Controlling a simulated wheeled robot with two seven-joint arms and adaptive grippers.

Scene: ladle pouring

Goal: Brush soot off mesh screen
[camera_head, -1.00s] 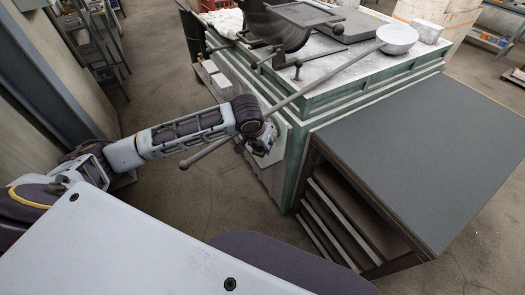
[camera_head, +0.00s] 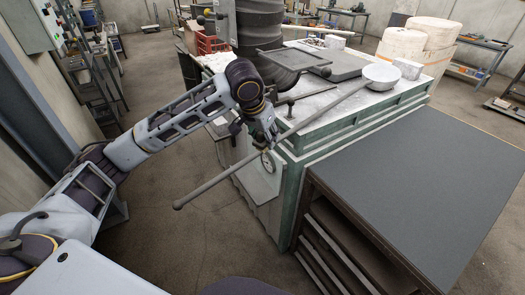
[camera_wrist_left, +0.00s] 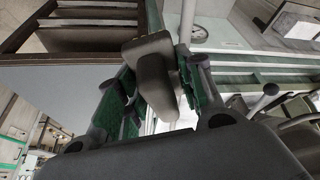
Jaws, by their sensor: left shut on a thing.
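A long-handled ladle lies slantwise, its pale round bowl (camera_head: 381,76) over the far right of the green-sided workbench (camera_head: 345,140). Its thin grey handle (camera_head: 215,184) runs down left past the bench's near edge, its knobbed end in free air. In the left wrist view, the green-padded fingers (camera_wrist_left: 150,95) flank a grey-brown piece; the grip itself is partly hidden. I see no brush. A dark rectangular frame (camera_head: 284,60) is at the furnace; I cannot tell whether it is mesh. My right gripper is out of view.
A dark flat slab (camera_head: 337,66) and a pale block (camera_head: 408,68) lie on the bench. A grey-topped open cabinet (camera_head: 425,185) stands at right, its top clear. The floor at left is open.

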